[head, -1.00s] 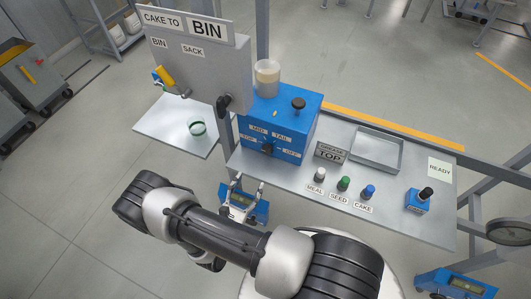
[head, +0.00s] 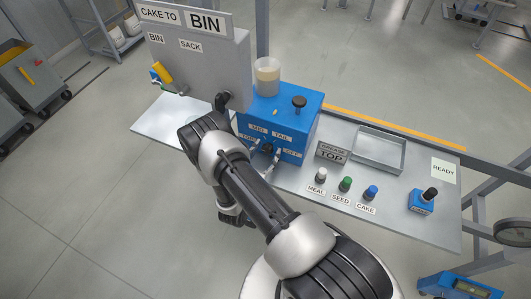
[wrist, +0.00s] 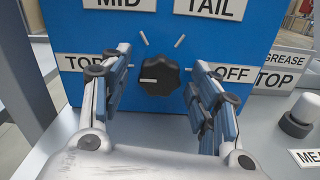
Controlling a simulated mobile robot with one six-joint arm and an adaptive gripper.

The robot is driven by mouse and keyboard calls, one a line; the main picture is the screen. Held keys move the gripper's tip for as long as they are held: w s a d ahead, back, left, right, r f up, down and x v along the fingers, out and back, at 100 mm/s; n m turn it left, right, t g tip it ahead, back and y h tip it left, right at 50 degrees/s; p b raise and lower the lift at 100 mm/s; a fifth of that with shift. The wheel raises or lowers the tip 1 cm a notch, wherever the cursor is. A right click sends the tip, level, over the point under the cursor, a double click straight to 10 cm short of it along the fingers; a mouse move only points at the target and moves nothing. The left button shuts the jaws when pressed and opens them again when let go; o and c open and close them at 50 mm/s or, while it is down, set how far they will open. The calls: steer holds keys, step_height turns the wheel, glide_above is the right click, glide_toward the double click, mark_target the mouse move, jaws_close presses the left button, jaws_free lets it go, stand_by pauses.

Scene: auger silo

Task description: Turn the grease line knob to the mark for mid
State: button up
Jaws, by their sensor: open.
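The grease line knob (wrist: 160,75) is black and round, on the front of a blue box (head: 300,128). Its white pointer line lies at the left, towards the TOP label (wrist: 84,66). The MID label (wrist: 122,4) is at upper left, with a white tick (wrist: 143,38) below it. The TAIL label (wrist: 212,7) is at upper right and the OFF label (wrist: 234,73) at right. My gripper (wrist: 160,64) is open, one finger on each side of the knob, with gaps showing. In the head view my gripper (head: 266,154) partly hides the knob.
White, green (head: 346,184) and blue knobs line the shelf's front edge, near an empty tray (head: 378,150). A grey BIN/SACK panel (head: 205,65) with a lever rises at left, close to my arm.

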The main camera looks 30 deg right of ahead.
steer(key=c, duration=1.1)
steer(key=shift+m, duration=0.3)
steer(key=m, duration=0.5)
steer(key=shift+b, duration=0.35)
steer(key=m, duration=0.6)
steer(key=shift+b, duration=0.3)
steer(key=o, duration=1.1)
